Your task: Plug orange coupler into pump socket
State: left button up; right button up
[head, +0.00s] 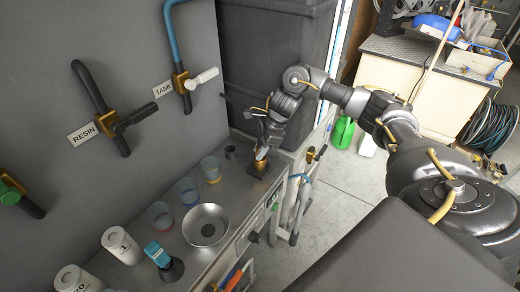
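The orange coupler (260,165) is a small orange-brown piece at the back right of the grey counter, upright over a dark square plate (251,174). My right gripper (262,153) reaches down from above, with its fingers around the coupler's top; it appears shut on it. Whether the coupler touches the plate or sits in an opening there is too small to tell. I cannot make out for sure which part is the pump socket; the dark plate may be it. My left gripper is not in view.
Several cups, including a blue one (187,191), and a metal bowl (206,226) stand on the counter left of my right gripper. White canisters (121,245) are nearer. Pipes with RESIN (86,132) and TANK (163,88) labels are on the wall. Tools hang at the counter's right side.

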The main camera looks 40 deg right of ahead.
jog(key=o, duration=0.4)
jog(key=shift+r, duration=0.25)
jog(key=shift+d+r, duration=0.15)
jog(key=shift+r, duration=0.1)
jog(key=p+v, duration=0.1)
jog(key=v, duration=1)
jog(key=shift+s+d+r, duration=0.1)
jog(key=shift+r, duration=0.05)
